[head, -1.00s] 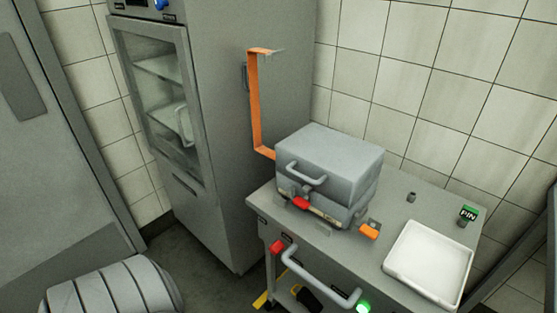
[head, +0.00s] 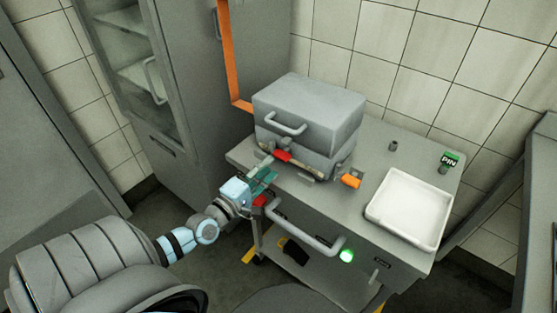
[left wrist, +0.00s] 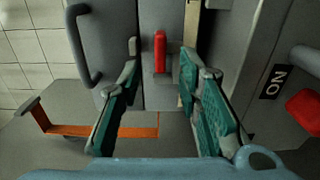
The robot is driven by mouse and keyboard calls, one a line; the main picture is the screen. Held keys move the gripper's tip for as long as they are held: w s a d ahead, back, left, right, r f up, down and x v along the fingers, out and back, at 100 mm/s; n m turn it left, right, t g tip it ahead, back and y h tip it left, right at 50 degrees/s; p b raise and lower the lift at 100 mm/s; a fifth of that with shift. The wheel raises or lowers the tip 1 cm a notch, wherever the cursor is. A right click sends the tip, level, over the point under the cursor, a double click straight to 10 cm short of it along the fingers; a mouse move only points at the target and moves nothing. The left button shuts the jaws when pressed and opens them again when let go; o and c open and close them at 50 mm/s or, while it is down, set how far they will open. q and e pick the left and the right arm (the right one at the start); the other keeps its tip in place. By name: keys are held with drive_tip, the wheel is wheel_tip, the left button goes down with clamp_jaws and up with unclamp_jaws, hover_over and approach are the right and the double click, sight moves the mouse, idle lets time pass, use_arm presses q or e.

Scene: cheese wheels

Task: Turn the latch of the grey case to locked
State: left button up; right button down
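The grey case (head: 308,105) sits on the trolley with its lid down and its carry handle (head: 285,124) facing front. Its red latch (head: 283,155) is on the front, below the handle, and shows as a red bar between my fingers in the left wrist view (left wrist: 160,48). My left gripper (head: 262,174) is in front of the case, just left of the latch in the head view. Its teal-padded fingers are open, one on each side of the latch, with visible gaps. Contact cannot be seen. My right gripper is not in view.
A white tray (head: 410,209) and a green PIN tag (head: 450,160) are on the right of the trolley top (head: 385,160). An orange tab (head: 350,181) sits by the case's right corner. The trolley's push bar (head: 308,240) is below my gripper. A tall cabinet (head: 190,110) stands left.

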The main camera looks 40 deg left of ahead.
sight(279, 159)
use_arm(q)
drive_tip(key=w+b, duration=0.1)
drive_tip(key=w, duration=0.4)
drive_tip(key=shift+w, duration=0.35)
drive_tip(key=shift+c, duration=0.2)
clamp_jaws()
drive_tip(key=shift+d, duration=0.1)
